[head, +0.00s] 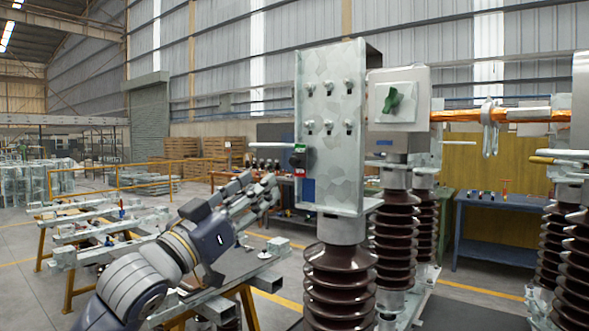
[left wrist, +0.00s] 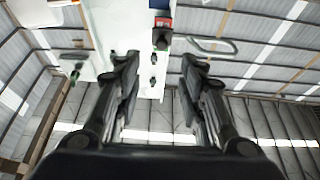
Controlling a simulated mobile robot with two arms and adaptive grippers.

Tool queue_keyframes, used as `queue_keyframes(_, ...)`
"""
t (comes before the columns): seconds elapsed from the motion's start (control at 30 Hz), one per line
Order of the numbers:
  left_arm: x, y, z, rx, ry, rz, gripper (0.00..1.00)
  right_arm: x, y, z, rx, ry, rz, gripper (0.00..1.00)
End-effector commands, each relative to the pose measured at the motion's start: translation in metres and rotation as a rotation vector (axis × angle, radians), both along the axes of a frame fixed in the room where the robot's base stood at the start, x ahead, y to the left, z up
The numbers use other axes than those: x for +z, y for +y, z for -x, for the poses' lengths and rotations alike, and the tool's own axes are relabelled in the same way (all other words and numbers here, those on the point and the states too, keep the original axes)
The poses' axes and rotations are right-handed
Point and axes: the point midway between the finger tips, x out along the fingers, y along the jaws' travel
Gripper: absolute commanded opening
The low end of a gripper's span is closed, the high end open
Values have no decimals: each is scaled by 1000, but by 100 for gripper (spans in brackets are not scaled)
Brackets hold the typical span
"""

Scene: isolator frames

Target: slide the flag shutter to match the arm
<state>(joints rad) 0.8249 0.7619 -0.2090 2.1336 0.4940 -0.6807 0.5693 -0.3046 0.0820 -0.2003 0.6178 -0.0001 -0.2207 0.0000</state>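The flag shutter (head: 299,155) is a small green and red piece with a dark knob (head: 309,160) beside it, on the left edge of the metal plate (head: 330,110). In the left wrist view its red part (left wrist: 163,23) and dark knob (left wrist: 162,42) show at the top, beyond the fingertips. The arm, a copper-coloured bar (head: 465,116), runs level to the right behind the plate. My left gripper (head: 265,190) is open and empty, left of and below the shutter, apart from it. It also shows in the left wrist view (left wrist: 160,62), fingers spread. My right gripper is out of view.
Brown ribbed insulators (head: 340,285) stand under the plate and to the right. A grey box (head: 398,98) with a green knob sits behind the plate. A workbench with metal bars (head: 225,265) lies below my left arm. Open air separates the gripper from the plate.

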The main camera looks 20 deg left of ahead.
Motion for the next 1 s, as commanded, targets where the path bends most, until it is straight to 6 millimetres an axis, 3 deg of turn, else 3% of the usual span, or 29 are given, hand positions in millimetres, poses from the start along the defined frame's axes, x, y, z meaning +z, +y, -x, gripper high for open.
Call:
queue_keyframes(0.5,36,-27,-76,1,1,2,37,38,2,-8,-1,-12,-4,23)
queue_keyframes(0.7,39,-31,-89,2,1,0,37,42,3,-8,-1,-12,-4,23)
queue_keyframes(0.97,39,-32,-90,2,1,0,37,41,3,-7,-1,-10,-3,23)
queue_keyframes(1.0,39,-32,-90,2,1,0,32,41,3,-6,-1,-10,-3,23)
